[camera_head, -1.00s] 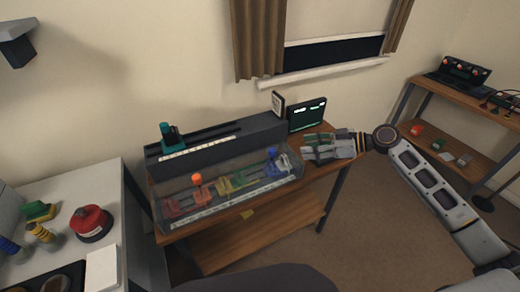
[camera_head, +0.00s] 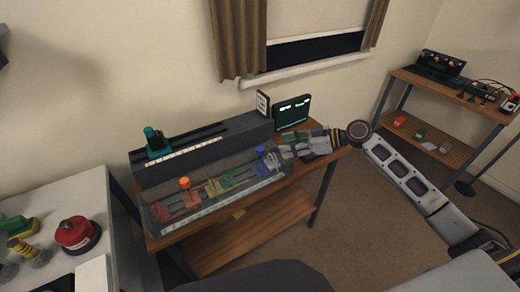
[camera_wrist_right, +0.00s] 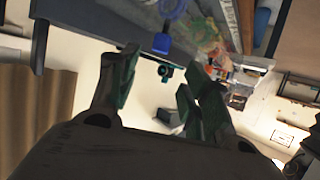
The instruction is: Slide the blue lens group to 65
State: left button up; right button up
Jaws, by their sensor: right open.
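The blue lens group (camera_head: 272,162) sits at the right end of the clear-sided bench, with a round blue knob (camera_head: 260,151) on top. In the right wrist view a blue knob (camera_wrist_right: 161,45) shows just beyond the fingers. The ruler strip (camera_head: 225,207) runs along the bench front; its numbers are too small to read. My right gripper (camera_head: 285,148) is at the bench's right end, just right of the blue knob. Its fingers (camera_wrist_right: 160,88) are apart with nothing between them. My left gripper is not in view.
Red, orange-knobbed, yellow and green groups (camera_head: 228,183) stand left of the blue one. A dark raised housing (camera_head: 205,148) with a teal piece (camera_head: 155,143) runs behind. A small monitor (camera_head: 292,112) and a framed card (camera_head: 263,103) stand behind my right gripper.

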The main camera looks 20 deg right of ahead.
aim_at(261, 149)
jog(key=p+x, duration=0.1)
jog(key=x, duration=0.8)
jog(key=shift+w+a+f, duration=0.1)
jog(key=shift+w+a, duration=0.05)
jog(key=shift+a, duration=0.1)
jog(key=shift+x, duration=0.8)
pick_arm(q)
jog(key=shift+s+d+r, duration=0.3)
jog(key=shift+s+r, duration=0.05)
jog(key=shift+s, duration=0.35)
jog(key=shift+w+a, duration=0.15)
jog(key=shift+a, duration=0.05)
pick_arm(e)
jog(key=shift+c, duration=0.4)
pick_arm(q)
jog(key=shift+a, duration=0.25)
pick_arm(e)
grip_shut()
